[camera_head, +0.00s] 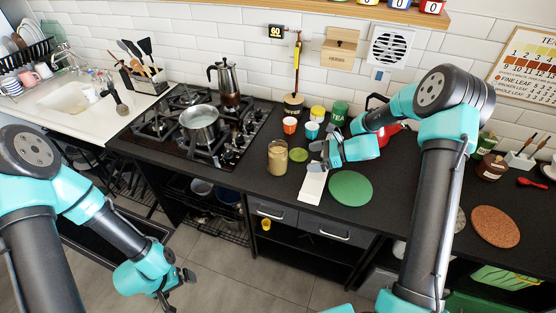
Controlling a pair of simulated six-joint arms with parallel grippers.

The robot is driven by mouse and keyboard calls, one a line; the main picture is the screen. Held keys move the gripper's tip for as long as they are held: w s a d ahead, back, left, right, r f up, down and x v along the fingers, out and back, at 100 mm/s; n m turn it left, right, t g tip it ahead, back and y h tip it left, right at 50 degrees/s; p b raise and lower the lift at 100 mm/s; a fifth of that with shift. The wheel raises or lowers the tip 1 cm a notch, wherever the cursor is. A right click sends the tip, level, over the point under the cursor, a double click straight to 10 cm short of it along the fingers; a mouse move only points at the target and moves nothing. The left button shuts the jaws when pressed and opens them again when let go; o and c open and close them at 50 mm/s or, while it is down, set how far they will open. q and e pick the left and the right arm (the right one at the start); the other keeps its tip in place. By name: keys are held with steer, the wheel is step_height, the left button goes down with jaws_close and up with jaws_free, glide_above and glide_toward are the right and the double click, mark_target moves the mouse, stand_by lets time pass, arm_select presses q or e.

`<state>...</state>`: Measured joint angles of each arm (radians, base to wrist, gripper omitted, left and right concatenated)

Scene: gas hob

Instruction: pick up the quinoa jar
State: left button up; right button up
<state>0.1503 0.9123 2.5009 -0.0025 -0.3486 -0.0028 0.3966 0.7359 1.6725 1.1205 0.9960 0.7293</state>
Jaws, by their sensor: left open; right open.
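A glass jar with beige contents (278,158), which looks like the quinoa jar, stands upright on the dark counter just right of the hob. I cannot read a label on it. My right gripper (318,158) is open and empty over the counter, a little to the right of the jar and apart from it. My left gripper (178,290) is open and empty, low in front of the cabinets, well below and left of the jar.
A gas hob (150,128) carries a steel pot (200,125) and a moka pot (228,84). Colored cups (290,125) and a green TEA canister (340,112) stand behind the jar. A white card (312,186) and green round mat (350,188) lie nearby.

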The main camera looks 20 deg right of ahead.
mark_target(282, 162)
steer(key=x, duration=0.7)
steer(key=shift+w+a, duration=0.1)
steer(key=shift+a, duration=0.1)
steer(key=shift+x, duration=2.65)
steer(key=c, duration=1.2)
steer(key=shift+o, duration=0.2)
